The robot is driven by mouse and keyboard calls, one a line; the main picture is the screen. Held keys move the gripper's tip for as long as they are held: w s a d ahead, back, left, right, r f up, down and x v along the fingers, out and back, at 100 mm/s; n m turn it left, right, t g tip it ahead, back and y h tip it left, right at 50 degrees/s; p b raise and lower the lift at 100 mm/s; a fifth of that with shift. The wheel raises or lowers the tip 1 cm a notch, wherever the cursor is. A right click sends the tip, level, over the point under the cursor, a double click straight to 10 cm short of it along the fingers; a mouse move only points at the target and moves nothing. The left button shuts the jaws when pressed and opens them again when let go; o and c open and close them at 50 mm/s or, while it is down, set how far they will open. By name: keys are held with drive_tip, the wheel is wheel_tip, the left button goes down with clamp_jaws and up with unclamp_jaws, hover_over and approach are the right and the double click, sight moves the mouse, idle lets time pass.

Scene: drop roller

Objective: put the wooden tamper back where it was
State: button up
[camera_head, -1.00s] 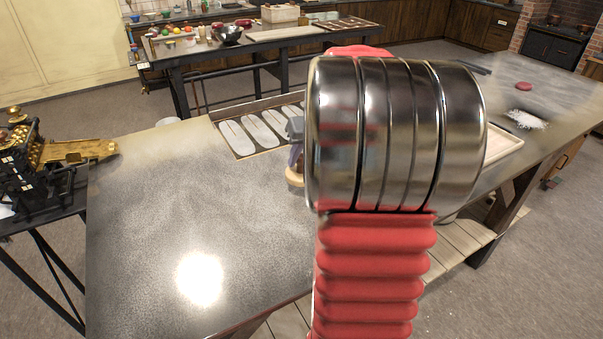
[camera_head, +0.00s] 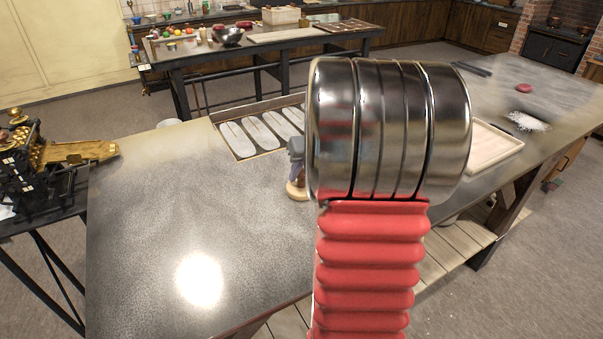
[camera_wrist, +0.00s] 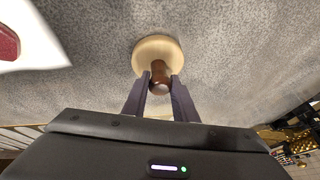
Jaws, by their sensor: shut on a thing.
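The wooden tamper has a pale round base and a darker brown handle. In the wrist view the tamper (camera_wrist: 158,56) stands between the fingers of my gripper (camera_wrist: 160,84), which is shut on the brown handle. In the head view the tamper's pale base (camera_head: 296,190) shows at the left edge of my arm, on or just above the grey table top. One finger of my gripper (camera_head: 297,155) shows above it; the rest is hidden behind my arm. I cannot tell whether the base touches the table.
A tray with long pale oval shapes (camera_head: 240,153) lies behind the tamper. A pale wooden tray (camera_head: 490,149) is to the right of my arm. White powder (camera_head: 527,121) and a red disc (camera_head: 524,87) lie farther right. The table's left front (camera_head: 150,240) is clear.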

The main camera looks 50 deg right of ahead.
drive_tip(key=o, duration=0.9)
drive_tip(key=v, duration=1.2)
idle(0.3)
